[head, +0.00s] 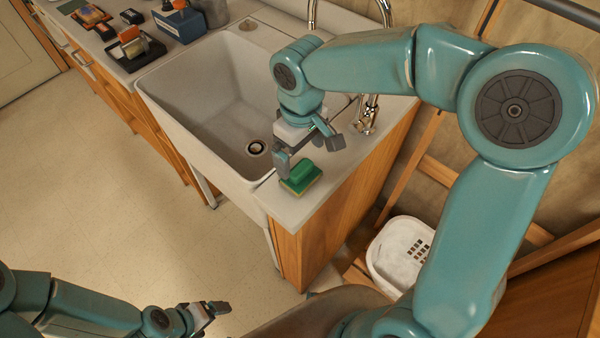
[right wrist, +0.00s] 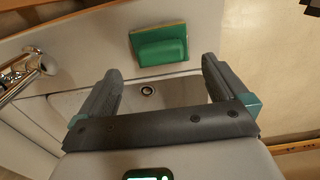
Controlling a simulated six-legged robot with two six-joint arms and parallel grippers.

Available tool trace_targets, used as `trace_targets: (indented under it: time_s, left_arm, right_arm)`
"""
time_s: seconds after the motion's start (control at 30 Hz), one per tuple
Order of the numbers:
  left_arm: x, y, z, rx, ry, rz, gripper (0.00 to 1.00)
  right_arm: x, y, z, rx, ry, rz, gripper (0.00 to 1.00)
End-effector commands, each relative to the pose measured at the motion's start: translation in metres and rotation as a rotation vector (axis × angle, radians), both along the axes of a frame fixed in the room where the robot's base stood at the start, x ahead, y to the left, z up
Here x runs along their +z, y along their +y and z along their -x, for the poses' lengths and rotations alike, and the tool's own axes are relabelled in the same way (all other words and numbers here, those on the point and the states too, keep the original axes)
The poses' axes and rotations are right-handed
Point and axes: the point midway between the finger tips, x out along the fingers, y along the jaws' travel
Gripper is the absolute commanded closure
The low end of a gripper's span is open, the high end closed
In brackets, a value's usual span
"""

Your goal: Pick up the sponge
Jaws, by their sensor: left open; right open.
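The sponge (head: 301,177) is green with a yellowish edge and lies on the counter strip at the near right corner of the sink. In the right wrist view the sponge (right wrist: 160,46) shows beyond the fingertips, roughly between their lines. My right gripper (head: 308,150) is open and empty, above and just behind the sponge; its fingers also show spread in the right wrist view (right wrist: 163,72). I cannot tell the exact height gap. My left gripper (head: 222,308) is open, low at the bottom of the head view, far from the sponge.
The white sink (head: 205,95) with a drain is left of the sponge, and a chrome faucet (head: 367,115) stands behind. The counter's edge is close to the sponge. A white basket (head: 398,250) sits low at the right. Brushes and boxes (head: 180,22) stand at the far left.

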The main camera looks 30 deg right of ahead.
Motion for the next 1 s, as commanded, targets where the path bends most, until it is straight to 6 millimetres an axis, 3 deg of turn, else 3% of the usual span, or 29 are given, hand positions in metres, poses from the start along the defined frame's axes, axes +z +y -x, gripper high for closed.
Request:
trace_targets:
  time_s: [0.1, 0.27, 0.53, 0.83, 0.97, 1.0]
  left_arm:
    - [-0.001, 0.0, 0.0, 0.0, 0.0, 0.0, 0.12]
    - [0.0, 0.0, 0.0, 0.0, 0.0, 0.0, 0.12]
    - [0.003, 0.0, 0.0, 0.0, 0.0, 0.0, 0.12]
    - [0.003, 0.0, 0.0, 0.0, 0.0, 0.0, 0.12]
    - [0.003, 0.0, 0.0, 0.0, 0.0, 0.0, 0.12]
    - [0.003, 0.0, 0.0, 0.0, 0.0, 0.0, 0.12]
  right_arm:
    - [-0.016, -0.001, 0.0, 0.0, 0.002, 0.001, 0.0]
    - [-0.027, -0.001, -0.001, 0.001, 0.002, 0.001, 0.0]
    - [-0.068, -0.001, -0.002, 0.001, 0.003, 0.001, 0.0]
    - [-0.073, 0.0, -0.002, 0.0, -0.001, 0.0, 0.0]
    - [-0.073, 0.0, -0.002, 0.0, -0.001, 0.0, 0.41]
    - [-0.073, 0.0, -0.002, 0.0, -0.001, 0.0, 0.41]
